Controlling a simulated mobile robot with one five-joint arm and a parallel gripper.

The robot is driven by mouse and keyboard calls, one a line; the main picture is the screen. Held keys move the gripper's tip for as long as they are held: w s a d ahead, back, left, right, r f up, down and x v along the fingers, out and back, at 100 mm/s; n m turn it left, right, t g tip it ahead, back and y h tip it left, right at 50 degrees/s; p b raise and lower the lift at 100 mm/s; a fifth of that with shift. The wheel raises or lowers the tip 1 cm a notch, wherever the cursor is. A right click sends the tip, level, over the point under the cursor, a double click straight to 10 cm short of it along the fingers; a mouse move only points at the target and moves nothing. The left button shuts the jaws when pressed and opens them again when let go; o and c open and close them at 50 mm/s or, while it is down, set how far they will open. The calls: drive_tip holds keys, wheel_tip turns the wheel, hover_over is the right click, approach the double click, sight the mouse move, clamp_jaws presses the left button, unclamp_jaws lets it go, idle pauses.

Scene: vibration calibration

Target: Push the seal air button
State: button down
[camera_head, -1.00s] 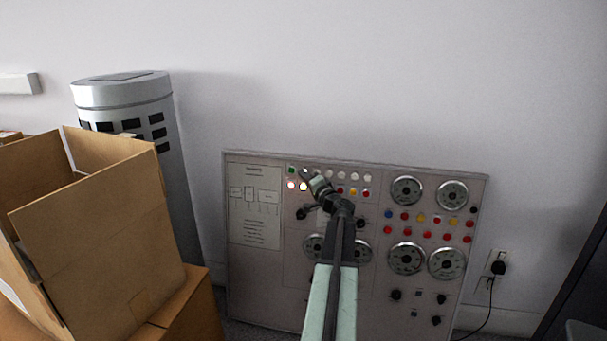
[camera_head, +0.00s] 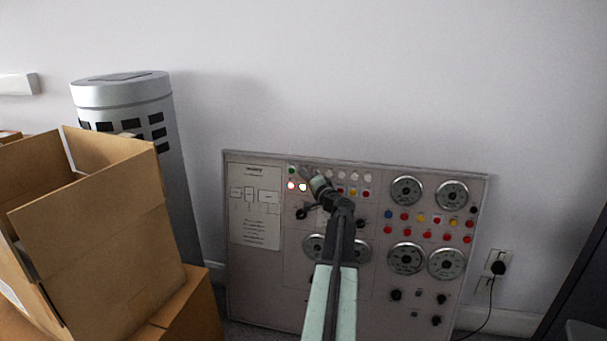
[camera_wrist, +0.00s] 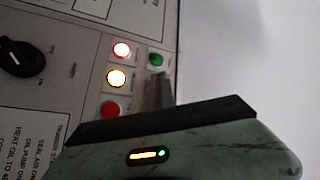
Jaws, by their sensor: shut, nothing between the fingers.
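The control panel (camera_head: 255,275) leans against the wall with rows of small coloured buttons. At its upper left are a green button (camera_head: 291,170), a lit red button (camera_head: 291,185) and a lit yellow button (camera_head: 303,187). The wrist view shows the green button (camera_wrist: 156,60), lit red button (camera_wrist: 122,50), lit yellow button (camera_wrist: 117,78) and an unlit red one (camera_wrist: 110,109). My gripper (camera_head: 306,174) is shut and empty, its tip over the top row just right of the green button. It hides what is behind it; contact cannot be told. I cannot read which button is seal air.
Round gauges (camera_head: 407,191) and more buttons fill the panel's right side. A black knob (camera_wrist: 22,58) shows in the wrist view. An open cardboard box (camera_head: 100,240) and a grey cylinder (camera_head: 125,95) stand at left. The wall above the panel is clear.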

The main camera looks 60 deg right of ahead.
drive_tip(key=shift+s+a+r, duration=0.15)
drive_tip(key=shift+s+a, duration=0.15)
drive_tip(key=shift+a, duration=0.4)
drive_tip(key=a, duration=0.1)
drive_tip(key=s+a+p, duration=0.1)
drive_tip(key=a, duration=0.1)
drive_tip(key=a+r, duration=0.1)
drive_tip(key=shift+s+a, duration=0.2)
drive_tip(key=shift+a, duration=0.15)
idle(0.6)
